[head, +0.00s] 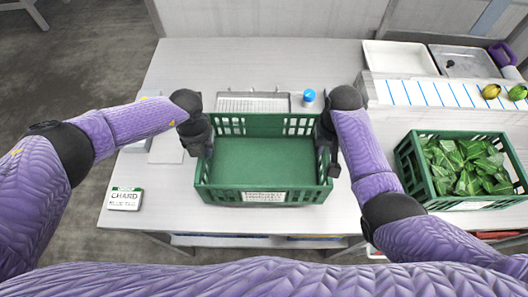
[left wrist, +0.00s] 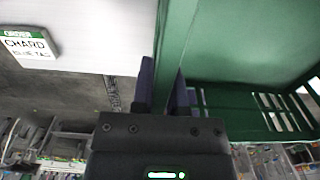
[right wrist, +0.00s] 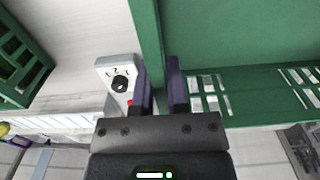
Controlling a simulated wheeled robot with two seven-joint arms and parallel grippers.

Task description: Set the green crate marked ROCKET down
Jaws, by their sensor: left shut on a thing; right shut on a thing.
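The green crate (head: 262,195) is in the middle of the head view, empty, with slotted walls and a white label (head: 263,197) on its near wall. The label's print is too small to read. My left gripper (head: 203,142) is shut on the crate's left wall, and that wall shows between its fingers in the left wrist view (left wrist: 172,85). My right gripper (head: 326,140) is shut on the right wall, also seen between the fingers in the right wrist view (right wrist: 158,85). The crate looks level; I cannot tell whether its bottom touches the table (head: 170,195).
A second green crate (head: 405,165) full of leafy greens stands at the right. A CHARD card (head: 124,199) lies at the table's left front. Behind the crate are a grated metal tray (head: 240,103) and a blue-capped item (head: 309,96). White and grey trays (head: 398,57) stand back right.

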